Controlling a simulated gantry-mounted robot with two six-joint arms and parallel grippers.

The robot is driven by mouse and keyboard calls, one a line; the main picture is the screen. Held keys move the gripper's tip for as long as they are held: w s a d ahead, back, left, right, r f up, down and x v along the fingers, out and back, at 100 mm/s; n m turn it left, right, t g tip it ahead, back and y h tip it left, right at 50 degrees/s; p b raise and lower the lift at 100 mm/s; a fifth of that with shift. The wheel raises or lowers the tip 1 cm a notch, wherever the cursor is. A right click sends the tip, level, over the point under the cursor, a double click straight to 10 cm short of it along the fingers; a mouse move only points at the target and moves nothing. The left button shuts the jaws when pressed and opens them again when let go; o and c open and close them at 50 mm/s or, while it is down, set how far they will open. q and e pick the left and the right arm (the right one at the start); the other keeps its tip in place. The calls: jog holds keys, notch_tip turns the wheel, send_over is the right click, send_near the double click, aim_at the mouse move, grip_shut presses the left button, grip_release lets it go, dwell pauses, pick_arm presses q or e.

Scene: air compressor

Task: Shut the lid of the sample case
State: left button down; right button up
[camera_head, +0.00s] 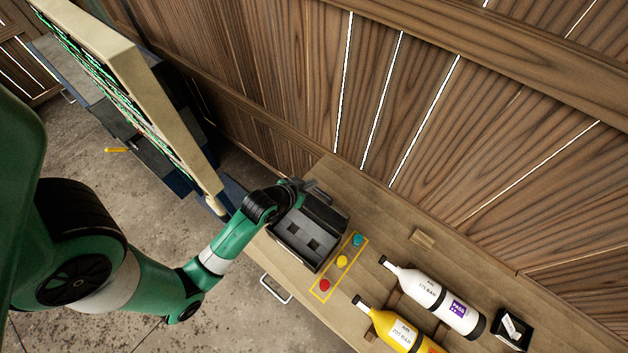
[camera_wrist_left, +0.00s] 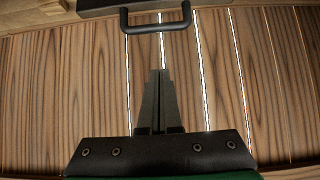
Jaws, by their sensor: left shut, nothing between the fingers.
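The sample case (camera_head: 297,258) is a grey-black box on the wooden workbench, with its lid (camera_head: 328,213) standing open on the side toward the wall. Its grey interior with dark square recesses shows. My left gripper (camera_head: 313,187) is at the upper edge of the lid, partly hidden by its own wrist. In the left wrist view my left gripper (camera_wrist_left: 158,74) is shut and empty, its fingers pointing at a dark U-shaped handle (camera_wrist_left: 157,27) on a dark edge. A small gap shows between fingertips and handle. My right gripper is not in view.
On the bench (camera_head: 392,222), a yellow-outlined strip holds red (camera_head: 325,284), yellow (camera_head: 342,261) and teal (camera_head: 358,240) pieces beside the case. A white bottle (camera_head: 431,296), a yellow bottle (camera_head: 398,330) and a black tray (camera_head: 505,329) lie to the right. A plank wall (camera_head: 290,70) stands behind.

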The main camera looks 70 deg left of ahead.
aim_at(319, 190)
pick_arm(q)
jog(key=b+x, duration=0.3)
jog(key=x, duration=0.2)
jog(key=shift+d+f+b, duration=0.1)
jog(key=shift+f+b, duration=0.2)
jog(key=shift+b, duration=0.05)
notch_tip(319, 190, down, 4)
jog(key=shift+w+r+p, duration=0.1)
jog(key=shift+r+p, duration=0.1)
jog(key=shift+p, duration=0.35)
